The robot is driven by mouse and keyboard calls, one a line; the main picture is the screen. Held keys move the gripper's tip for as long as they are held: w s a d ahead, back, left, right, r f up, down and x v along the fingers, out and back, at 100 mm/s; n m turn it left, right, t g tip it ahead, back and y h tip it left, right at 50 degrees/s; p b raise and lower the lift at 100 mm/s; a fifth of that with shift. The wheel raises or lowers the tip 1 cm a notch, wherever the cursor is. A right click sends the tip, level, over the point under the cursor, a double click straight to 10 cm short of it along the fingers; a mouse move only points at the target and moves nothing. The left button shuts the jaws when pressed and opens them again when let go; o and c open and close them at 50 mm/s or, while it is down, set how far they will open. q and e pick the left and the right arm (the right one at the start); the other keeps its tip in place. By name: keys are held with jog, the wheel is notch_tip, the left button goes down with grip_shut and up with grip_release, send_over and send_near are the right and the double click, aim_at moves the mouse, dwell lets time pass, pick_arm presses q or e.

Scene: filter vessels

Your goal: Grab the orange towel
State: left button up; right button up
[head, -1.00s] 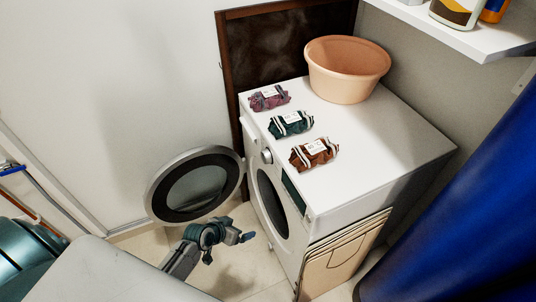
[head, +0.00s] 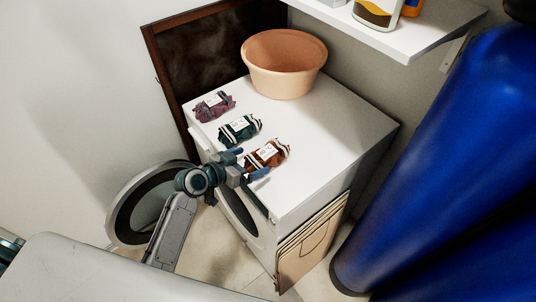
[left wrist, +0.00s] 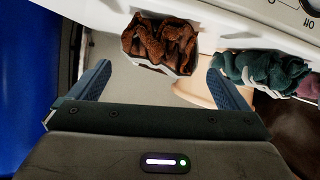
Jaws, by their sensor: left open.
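The orange towel (head: 268,154) is a rust-orange folded bundle with white bands and a white label. It lies near the front edge of the white washing machine top (head: 335,125). In the left wrist view the orange towel (left wrist: 160,42) shows ahead, between the two fingers. My left gripper (head: 251,163) is open and empty at the front edge of the machine top, just short of the towel. Its fingers (left wrist: 158,68) are spread apart in the left wrist view, with no visible contact. My right gripper is not in view.
A green towel (head: 239,129) and a purple towel (head: 214,106) lie in a row farther left. A peach basin (head: 284,65) stands at the back. A white shelf (head: 420,35) with bottles hangs above right. A big blue object (head: 450,150) fills the right.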

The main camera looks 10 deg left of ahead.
aim_at(256, 160)
pick_arm(q)
jog(key=p+x, duration=0.2)
jog(key=x, duration=0.2)
jog(key=shift+s+d, duration=0.15)
jog(key=shift+d, duration=0.1)
jog(key=shift+w+d+f, duration=0.15)
jog(key=shift+w+f, duration=0.15)
jog(key=shift+s, duration=0.1)
jog(key=shift+c, duration=0.2)
jog(key=c, duration=1.1)
jog(key=shift+c, duration=0.3)
jog(key=shift+r, duration=0.15)
